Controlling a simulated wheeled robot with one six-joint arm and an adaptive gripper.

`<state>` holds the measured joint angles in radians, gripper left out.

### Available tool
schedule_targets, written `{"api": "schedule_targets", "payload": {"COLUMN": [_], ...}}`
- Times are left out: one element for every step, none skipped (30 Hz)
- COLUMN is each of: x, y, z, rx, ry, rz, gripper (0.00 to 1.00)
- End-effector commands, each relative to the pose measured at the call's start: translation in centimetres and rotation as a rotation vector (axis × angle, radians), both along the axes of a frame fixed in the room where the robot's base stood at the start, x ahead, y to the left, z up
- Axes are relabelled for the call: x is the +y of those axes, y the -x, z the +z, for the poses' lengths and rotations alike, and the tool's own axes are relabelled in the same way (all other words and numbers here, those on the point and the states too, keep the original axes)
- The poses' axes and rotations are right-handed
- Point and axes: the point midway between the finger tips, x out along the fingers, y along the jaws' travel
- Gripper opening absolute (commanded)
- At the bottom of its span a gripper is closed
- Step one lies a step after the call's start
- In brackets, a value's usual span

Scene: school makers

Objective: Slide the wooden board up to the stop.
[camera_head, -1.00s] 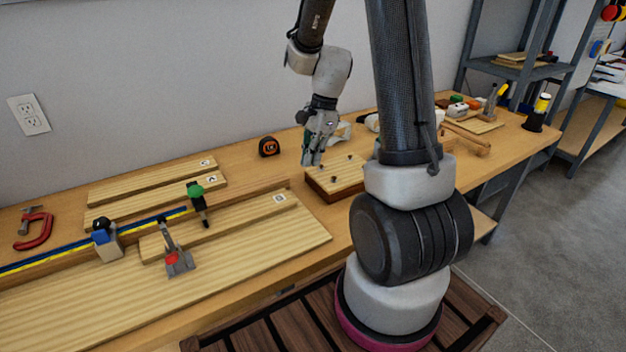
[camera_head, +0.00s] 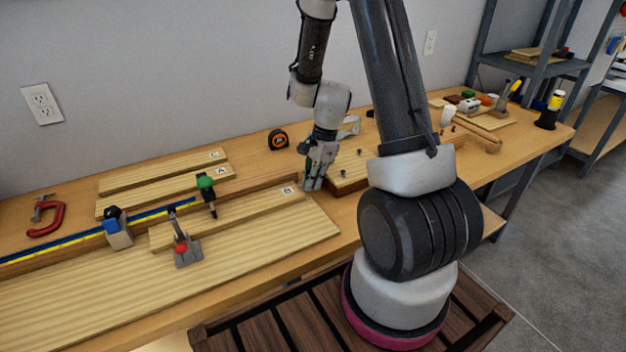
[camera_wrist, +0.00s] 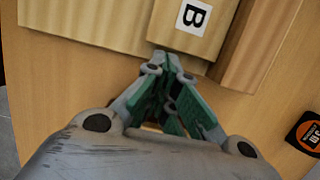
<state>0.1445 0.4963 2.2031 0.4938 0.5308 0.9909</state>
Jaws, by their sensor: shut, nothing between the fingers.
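The wooden board marked B (camera_head: 240,214) lies along a fence on a wide base board (camera_head: 90,296). A stop block (camera_head: 118,232) with a blue part and dark knob stands at the fence, just left of the board's left end, with a small gap seeming to show. My gripper (camera_head: 311,187) is shut and empty at the board's right end. In the wrist view, the closed fingertips (camera_wrist: 166,60) are at the end face of board B (camera_wrist: 165,33), touching or very nearly so.
A toggle clamp with a red tip (camera_head: 187,251) stands in front of board B; a green-knobbed clamp (camera_head: 206,193) stands behind it. Boards A (camera_head: 160,193) and C (camera_head: 150,175) lie farther back. A tape measure (camera_head: 278,139) and a block with pegs (camera_head: 349,171) are near my gripper.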

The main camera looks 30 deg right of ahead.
Motion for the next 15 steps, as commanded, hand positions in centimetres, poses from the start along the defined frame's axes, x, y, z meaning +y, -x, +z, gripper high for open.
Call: {"api": "schedule_targets", "payload": {"x": [0.0,0.1,0.4,0.8,1.3,2.1,2.6,3.1,3.6,3.9,4.2,4.4,4.4,4.4,4.4], "y": [0.0,0.0,0.0,0.0,0.0,0.0,0.0,0.0,0.0,0.0,0.0,0.0,0.0,0.0,0.0], "z": [0.0,0.0,0.0,0.0,0.0,0.0,0.0,0.0,0.0,0.0,0.0,0.0,0.0,0.0,0.0], "rx": [0.000,0.000,0.000,0.000,0.000,0.001,0.001,0.001,0.000,0.000,0.000,0.000,0.000,0.000,0.000], "ry": [0.000,0.000,0.000,0.000,0.000,0.000,-0.001,-0.001,-0.001,0.000,0.000,0.000,0.000,0.000,0.000], "rz": [0.000,0.001,0.002,0.003,0.003,0.004,0.004,0.004,0.003,0.003,0.003,0.002,0.001,0.000,0.000], "gripper": [0.00,0.00,0.00,0.00,0.00,0.00,0.00,0.00,0.00,0.00,0.00,0.00,0.00,0.00,0.00]}}
